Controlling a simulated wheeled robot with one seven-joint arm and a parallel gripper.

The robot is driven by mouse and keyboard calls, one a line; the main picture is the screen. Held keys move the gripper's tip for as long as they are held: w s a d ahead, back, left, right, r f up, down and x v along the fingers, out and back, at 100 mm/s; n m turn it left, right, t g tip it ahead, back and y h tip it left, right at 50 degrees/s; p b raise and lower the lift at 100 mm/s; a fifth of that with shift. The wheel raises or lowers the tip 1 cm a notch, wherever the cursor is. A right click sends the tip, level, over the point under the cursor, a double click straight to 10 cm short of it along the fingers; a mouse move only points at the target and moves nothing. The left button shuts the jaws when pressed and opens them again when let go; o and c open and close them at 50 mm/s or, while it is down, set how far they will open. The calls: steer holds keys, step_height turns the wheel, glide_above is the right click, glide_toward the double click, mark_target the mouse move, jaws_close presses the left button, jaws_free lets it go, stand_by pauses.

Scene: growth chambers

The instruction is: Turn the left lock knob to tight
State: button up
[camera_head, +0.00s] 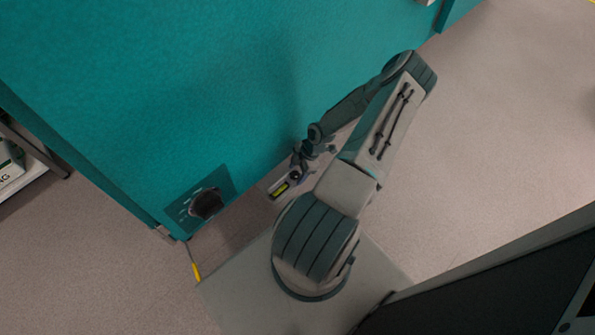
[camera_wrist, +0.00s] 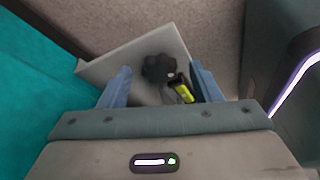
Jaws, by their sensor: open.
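A black round knob (camera_head: 206,203) sits on a dark marked plate on the teal chamber wall, at the lower left of the head view. Its marks are too small to read. My gripper (camera_head: 301,171) is to the right of that knob and apart from it. In the wrist view my gripper (camera_wrist: 160,82) has its two blue fingers spread. A dark knob-like part (camera_wrist: 160,68) shows between and beyond the fingertips, over a grey plate (camera_wrist: 105,66). I cannot tell which knob is the left lock knob, or whether the fingers touch anything.
A small yellow-green label or display (camera_head: 280,188) is beside my gripper; a yellow piece (camera_wrist: 183,90) also shows in the wrist view. The teal chamber wall (camera_head: 180,90) is close alongside my arm. Open floor (camera_head: 480,130) lies to the right. A shelf (camera_head: 35,180) stands at the left.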

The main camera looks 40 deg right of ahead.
steer(key=shift+c, duration=0.4)
steer(key=c, duration=0.9)
steer(key=shift+m, duration=0.4)
steer(key=m, duration=0.1)
steer(key=m+t+p, duration=0.1)
steer(key=m, duration=0.1)
steer(key=m+h, duration=0.1)
steer(key=shift+s+a+r+m+t+p, duration=0.1)
steer(key=shift+s+a+m+t+p, duration=0.1)
steer(key=shift+s+m+t+p, duration=0.15)
steer(key=m+h, duration=0.1)
steer(key=m, duration=0.1)
steer(key=m+t+p, duration=0.1)
steer(key=m, duration=0.2)
steer(key=shift+a+h, duration=0.15)
steer(key=shift+h, duration=0.25)
steer(key=shift+m, duration=0.35)
